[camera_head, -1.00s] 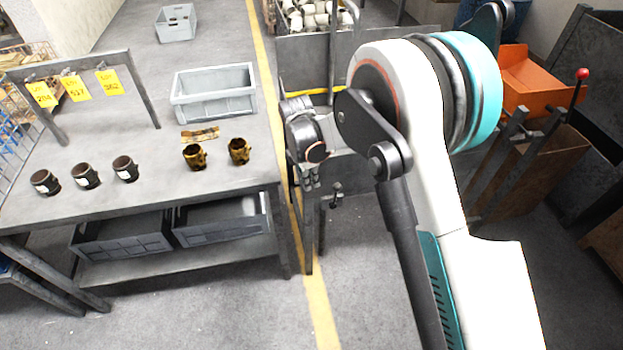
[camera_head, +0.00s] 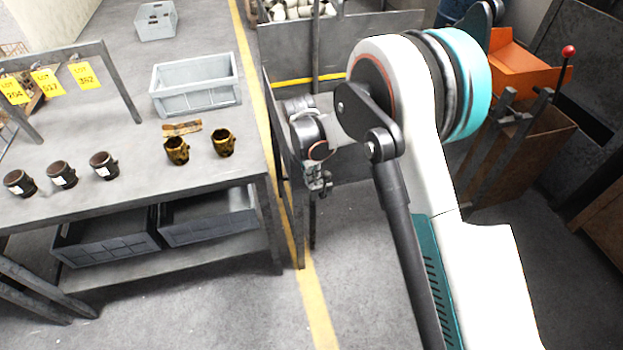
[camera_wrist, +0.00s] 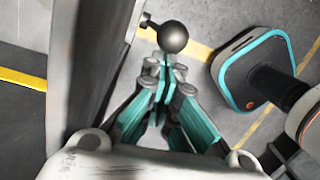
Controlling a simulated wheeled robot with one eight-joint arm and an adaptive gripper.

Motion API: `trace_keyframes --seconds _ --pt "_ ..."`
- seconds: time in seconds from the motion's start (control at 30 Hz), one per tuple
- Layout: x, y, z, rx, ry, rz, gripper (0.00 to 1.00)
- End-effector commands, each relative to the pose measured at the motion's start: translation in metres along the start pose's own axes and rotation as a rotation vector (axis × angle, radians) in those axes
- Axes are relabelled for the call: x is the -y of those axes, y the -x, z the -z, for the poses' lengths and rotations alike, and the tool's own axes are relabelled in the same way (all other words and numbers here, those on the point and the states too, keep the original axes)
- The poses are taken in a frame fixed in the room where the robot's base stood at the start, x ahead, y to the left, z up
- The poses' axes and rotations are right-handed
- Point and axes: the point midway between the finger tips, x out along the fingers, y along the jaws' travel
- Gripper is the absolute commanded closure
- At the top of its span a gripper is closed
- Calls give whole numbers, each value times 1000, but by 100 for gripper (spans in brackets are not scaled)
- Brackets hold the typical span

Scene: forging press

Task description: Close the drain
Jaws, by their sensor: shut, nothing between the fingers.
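A dark ball knob (camera_wrist: 173,37) on a short stem sticks out from a grey metal post (camera_wrist: 90,60) in the wrist view; I take it as the drain's handle. My gripper (camera_wrist: 166,62) is shut and empty. Its teal and grey fingertips are just below the knob in the picture; I cannot tell whether they touch it. In the head view my gripper (camera_head: 318,182) points down beside the grey tank's front leg, overlapping the small knob there. The drain's outlet and the rest of its handle are hidden.
A grey workbench (camera_head: 100,215) with several mugs and a light grey crate (camera_head: 195,85) stands left, close to my gripper. The grey tank (camera_head: 350,35) is behind my arm. An orange bin (camera_head: 515,72) and a red-knobbed lever (camera_head: 568,52) are right. The floor in front is clear.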

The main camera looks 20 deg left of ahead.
Motion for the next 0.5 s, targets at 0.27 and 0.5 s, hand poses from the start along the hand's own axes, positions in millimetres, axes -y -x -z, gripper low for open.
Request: trace_keyframes --seconds 0.27,0.5 --pt "1 1 -8 -48 0 -7 100" --pt "4 2 -24 -141 5 -22 100"
